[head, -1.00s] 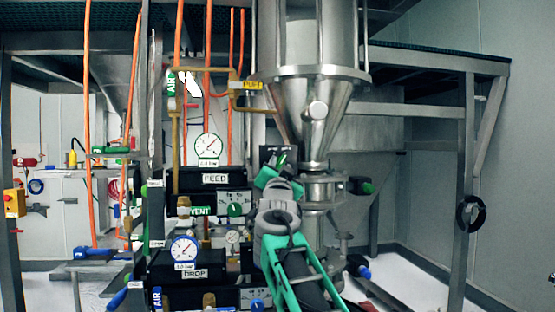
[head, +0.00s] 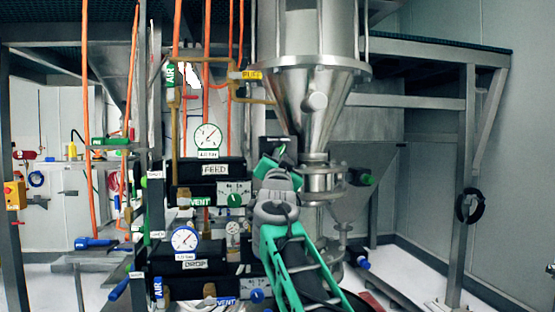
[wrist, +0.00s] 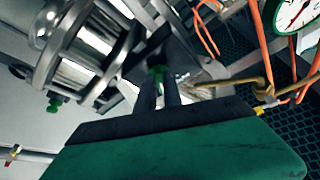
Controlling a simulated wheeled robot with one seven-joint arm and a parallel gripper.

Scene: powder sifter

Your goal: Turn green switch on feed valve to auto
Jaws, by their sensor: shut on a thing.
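The feed panel (head: 209,172) is a black box marked FEED, left of my arm in the head view. A round green switch (head: 234,200) sits on a white dial plate (head: 233,187) below it; its lettering is too small to read. My gripper (head: 284,151) is up and to the right of that switch, in front of a dark box (head: 267,146) beside the steel hopper.
A green-rimmed gauge (head: 208,137) stands above the feed panel, and the drop panel (head: 194,265) lies below. The steel hopper (head: 308,95) and its pipework are close on the right. Brass pipes (head: 175,130) and orange hoses (head: 207,90) rise behind the panels.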

